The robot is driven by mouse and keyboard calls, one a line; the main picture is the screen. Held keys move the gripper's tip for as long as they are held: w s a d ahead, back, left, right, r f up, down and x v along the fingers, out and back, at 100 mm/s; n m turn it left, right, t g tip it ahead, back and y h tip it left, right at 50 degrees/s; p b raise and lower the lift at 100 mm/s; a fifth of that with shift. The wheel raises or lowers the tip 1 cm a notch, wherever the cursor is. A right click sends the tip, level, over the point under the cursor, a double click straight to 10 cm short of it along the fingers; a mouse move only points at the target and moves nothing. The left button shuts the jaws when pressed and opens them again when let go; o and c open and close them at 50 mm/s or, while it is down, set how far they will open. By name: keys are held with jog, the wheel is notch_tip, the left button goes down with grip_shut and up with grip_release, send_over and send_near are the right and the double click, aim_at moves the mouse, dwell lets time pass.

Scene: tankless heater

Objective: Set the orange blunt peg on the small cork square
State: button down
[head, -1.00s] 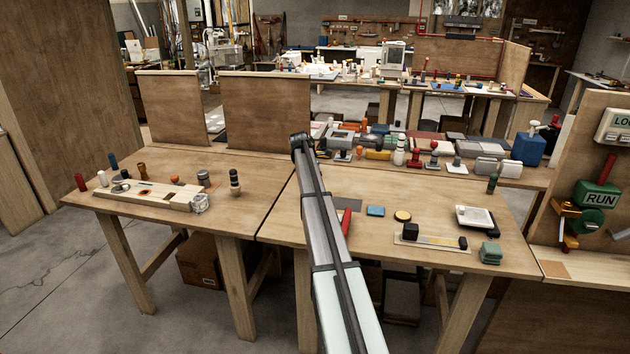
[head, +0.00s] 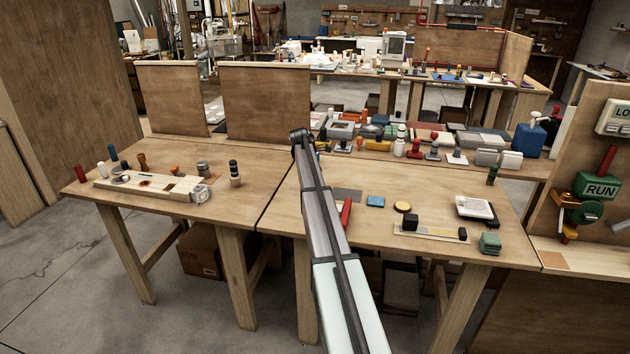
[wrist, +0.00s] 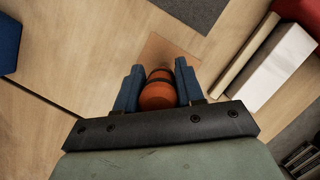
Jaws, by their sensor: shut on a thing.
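The orange blunt peg (wrist: 158,92), with dark bands, is between the blue fingers of my gripper (wrist: 159,70) in the wrist view. My gripper is shut on it. The small cork square (wrist: 160,48), a light brown patch on the wooden table, shows just beyond the peg and is partly hidden by it. I cannot tell whether the peg's far end touches the square. In the head view my arm hides my gripper, the held peg and the cork square.
A dark grey mat (wrist: 197,10) lies beyond the square. A white block (wrist: 272,75) and a red object (wrist: 300,14) are at right, a blue object (wrist: 8,45) at left.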

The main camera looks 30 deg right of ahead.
jog(key=shift+f, duration=0.35)
jog(key=c, duration=0.6)
grip_release()
jog(key=shift+r, duration=0.1)
jog(key=v, duration=1.3)
jog(key=shift+w+a+r, duration=0.1)
jog(key=shift+a+r, duration=0.05)
jog(key=shift+r, duration=0.2)
